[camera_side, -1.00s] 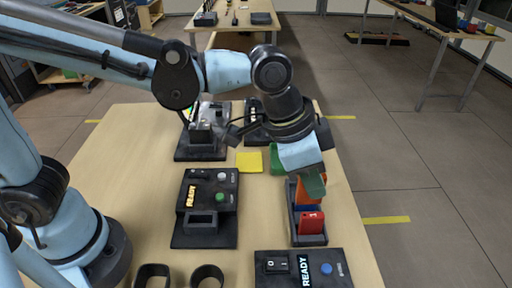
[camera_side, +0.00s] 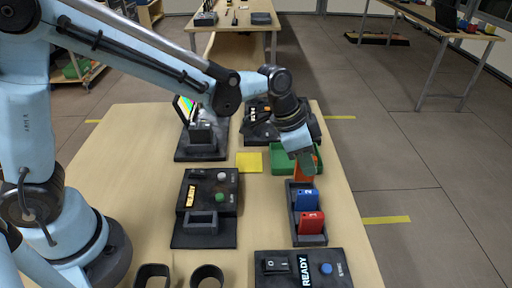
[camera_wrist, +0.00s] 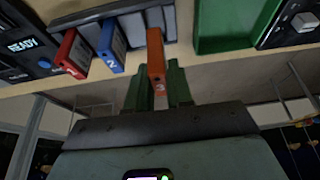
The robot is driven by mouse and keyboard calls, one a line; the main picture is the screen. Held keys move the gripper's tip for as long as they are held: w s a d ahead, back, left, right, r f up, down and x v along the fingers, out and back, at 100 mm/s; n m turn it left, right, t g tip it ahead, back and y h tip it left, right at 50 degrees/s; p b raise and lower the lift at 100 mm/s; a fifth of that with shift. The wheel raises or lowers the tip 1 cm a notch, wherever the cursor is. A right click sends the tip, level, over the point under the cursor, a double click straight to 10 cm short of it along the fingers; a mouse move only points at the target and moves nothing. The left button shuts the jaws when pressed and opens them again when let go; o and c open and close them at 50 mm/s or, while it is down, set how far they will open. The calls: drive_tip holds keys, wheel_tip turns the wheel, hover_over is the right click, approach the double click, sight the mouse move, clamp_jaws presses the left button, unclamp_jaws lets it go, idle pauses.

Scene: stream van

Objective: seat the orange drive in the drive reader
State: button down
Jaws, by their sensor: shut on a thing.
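The orange drive (camera_side: 304,174) is upright at the far end of the dark drive rack (camera_side: 292,218). In the wrist view the orange drive (camera_wrist: 156,50) stands between the green fingers of my gripper (camera_wrist: 158,82). My gripper (camera_side: 306,162) is shut on it from above. I cannot tell whether its lower end is in the rack slot or just above it. A black device (camera_side: 178,228) with an amber display, round buttons and a slotted front block stands left of the rack. Another black device (camera_side: 328,284) reads READY, with a blue button. No label shows which is the drive reader.
A blue drive (camera_side: 307,200) and a red drive (camera_side: 311,223) stand in the rack, nearer the camera. A green tray (camera_side: 281,158) lies behind the rack. A yellow pad (camera_side: 249,162) is flat on the table. More black devices (camera_side: 200,150) stand at the back.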

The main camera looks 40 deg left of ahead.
sight(306, 179)
drive_tip(key=shift+f, duration=1.8)
drive_tip(key=shift+f, duration=0.15)
drive_tip(key=c, duration=1)
unclamp_jaws()
drive_tip(key=v, duration=1.2)
drive_tip(key=s+a+n, duration=0.1)
drive_tip(key=a, duration=0.1)
drive_tip(key=s+a+n+t, duration=0.1)
drive_tip(key=s+a, duration=0.1)
drive_tip(key=a, duration=0.1)
drive_tip(key=s+a+r+n+y, duration=0.1)
drive_tip(key=a+n, duration=0.1)
drive_tip(key=shift+s+a+t, duration=0.15)
drive_tip(key=shift+t, duration=0.25)
drive_tip(key=s+a+f+n+t+y, duration=0.1)
drive_tip(key=s+a+n+t+y, duration=0.1)
drive_tip(key=s+a+n, duration=0.3)
drive_tip(key=shift+s+a+f, duration=0.35)
drive_tip(key=shift+a+f, duration=0.05)
drive_tip(key=shift+a, duration=0.8)
